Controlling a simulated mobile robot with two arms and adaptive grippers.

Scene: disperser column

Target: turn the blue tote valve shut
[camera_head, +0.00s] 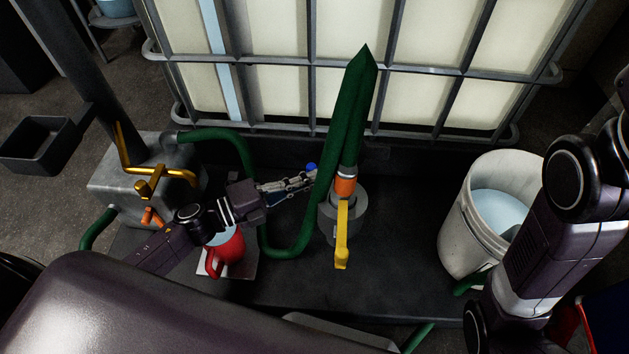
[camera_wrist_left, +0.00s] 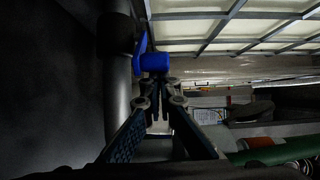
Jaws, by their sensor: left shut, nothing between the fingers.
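The blue tote valve (camera_head: 311,167) shows as a small blue spot at the foot of the caged tote (camera_head: 340,68), just left of a green hose. In the left wrist view its blue handle (camera_wrist_left: 153,62) has a rounded end and an arm rising to the upper left. My left gripper (camera_head: 312,178) is shut and empty beside the valve. In the left wrist view the closed fingertips (camera_wrist_left: 160,84) are just below the blue end; I cannot tell whether they touch. The valve body is mostly hidden. My right arm shows at the right, its gripper out of view.
The green hose (camera_head: 350,115) stands close right of my left gripper. A yellow lever (camera_head: 342,235) is in front. A red jug (camera_head: 227,250) sits under my left arm. A white bucket (camera_head: 460,225) holds pale liquid. A grey metal box (camera_head: 115,185) with yellow pipes is left.

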